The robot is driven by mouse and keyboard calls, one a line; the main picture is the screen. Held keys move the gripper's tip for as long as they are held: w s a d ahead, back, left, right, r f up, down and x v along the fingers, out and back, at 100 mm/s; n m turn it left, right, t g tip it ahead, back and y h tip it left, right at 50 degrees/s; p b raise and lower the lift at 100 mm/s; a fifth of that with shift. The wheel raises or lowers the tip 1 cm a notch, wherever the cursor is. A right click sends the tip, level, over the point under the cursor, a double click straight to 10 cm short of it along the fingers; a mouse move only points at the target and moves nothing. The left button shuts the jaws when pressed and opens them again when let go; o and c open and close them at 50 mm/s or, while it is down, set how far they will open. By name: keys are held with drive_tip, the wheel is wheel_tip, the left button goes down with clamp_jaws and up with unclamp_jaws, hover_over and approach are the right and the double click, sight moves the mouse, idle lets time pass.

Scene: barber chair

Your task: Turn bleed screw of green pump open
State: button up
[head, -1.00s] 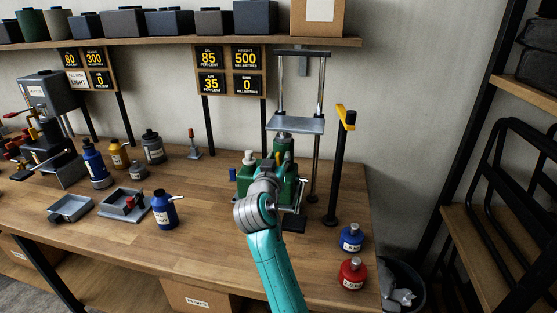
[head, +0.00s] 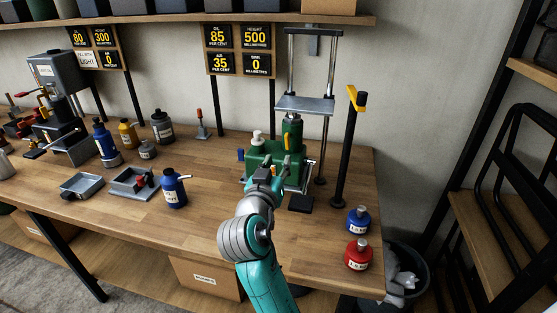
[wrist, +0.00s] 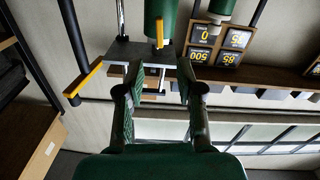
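The green pump (head: 262,158) stands on the bench under the press frame, with a white cap, a blue knob at its left and an orange-yellow lever (head: 288,143) beside its green cylinder (head: 293,128). My gripper (head: 268,174) is in front of the pump and covers part of its front. In the wrist view, which is upside down, my gripper (wrist: 158,66) has its two fingers apart with nothing between them. Beyond them show a green cylinder (wrist: 160,14) and the orange-yellow lever (wrist: 159,34). I cannot make out which part is the bleed screw.
A black post with a yellow handle (head: 357,97) stands right of the press frame (head: 305,104). Blue (head: 358,221) and red (head: 357,255) bottles stand at the right edge. A blue oil can (head: 174,190) and trays stand to the left. The bench front is clear.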

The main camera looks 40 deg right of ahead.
sight(286, 140)
drive_tip(key=shift+d, duration=0.1)
drive_tip(key=x, duration=1.2)
drive_tip(key=shift+w+r, duration=0.1)
drive_tip(key=shift+r, duration=0.25)
clamp_jaws()
